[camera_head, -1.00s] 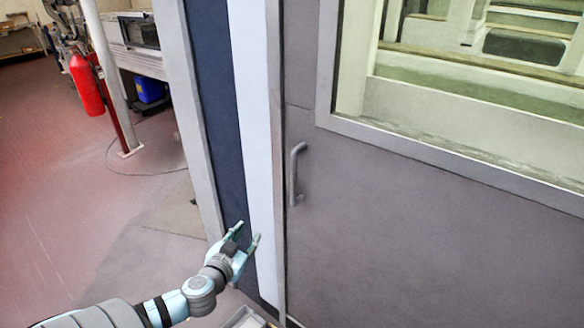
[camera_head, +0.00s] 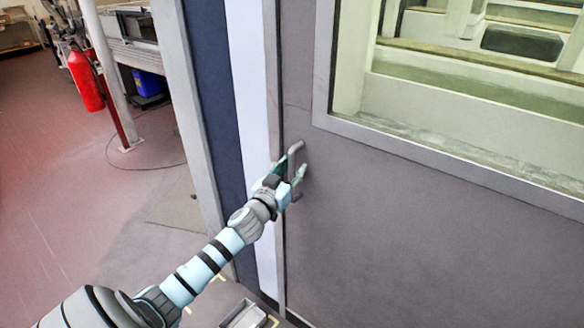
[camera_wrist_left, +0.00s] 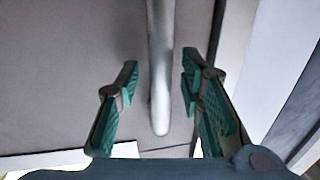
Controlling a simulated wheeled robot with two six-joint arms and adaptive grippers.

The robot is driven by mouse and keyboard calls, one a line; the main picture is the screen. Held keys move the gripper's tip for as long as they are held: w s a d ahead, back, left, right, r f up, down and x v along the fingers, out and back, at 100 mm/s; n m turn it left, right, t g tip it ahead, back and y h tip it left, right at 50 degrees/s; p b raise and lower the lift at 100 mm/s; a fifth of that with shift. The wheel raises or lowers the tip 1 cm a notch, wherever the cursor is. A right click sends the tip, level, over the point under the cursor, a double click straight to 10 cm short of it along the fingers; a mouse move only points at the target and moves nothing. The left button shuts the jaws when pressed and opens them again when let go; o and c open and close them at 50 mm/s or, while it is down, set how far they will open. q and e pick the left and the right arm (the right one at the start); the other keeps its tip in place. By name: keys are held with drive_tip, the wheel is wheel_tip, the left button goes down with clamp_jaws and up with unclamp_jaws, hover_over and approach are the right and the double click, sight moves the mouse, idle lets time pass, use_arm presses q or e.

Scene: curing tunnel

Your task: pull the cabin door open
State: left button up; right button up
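The cabin door (camera_head: 400,240) is a grey panel with a large window, and it looks shut against its frame. Its grey bar handle (camera_head: 293,150) stands upright near the door's left edge. My left gripper (camera_head: 291,172) is at the lower part of the handle and hides some of it. In the left wrist view the handle (camera_wrist_left: 160,70) runs down between the two green-padded fingers of my left gripper (camera_wrist_left: 158,95). The fingers are open, with a gap on each side of the bar. My right gripper is not in view.
A white and dark blue frame post (camera_head: 250,90) stands left of the door. A small grey tray (camera_head: 243,314) lies on the floor below my left arm. A red fire extinguisher (camera_head: 86,82) hangs on a pole at the left. The reddish floor (camera_head: 60,200) there is clear.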

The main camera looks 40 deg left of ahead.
use_arm(q)
drive_tip(key=shift+a, duration=0.1)
clamp_jaws()
drive_tip(key=shift+s+f, duration=0.1)
drive_tip(key=shift+s, duration=0.05)
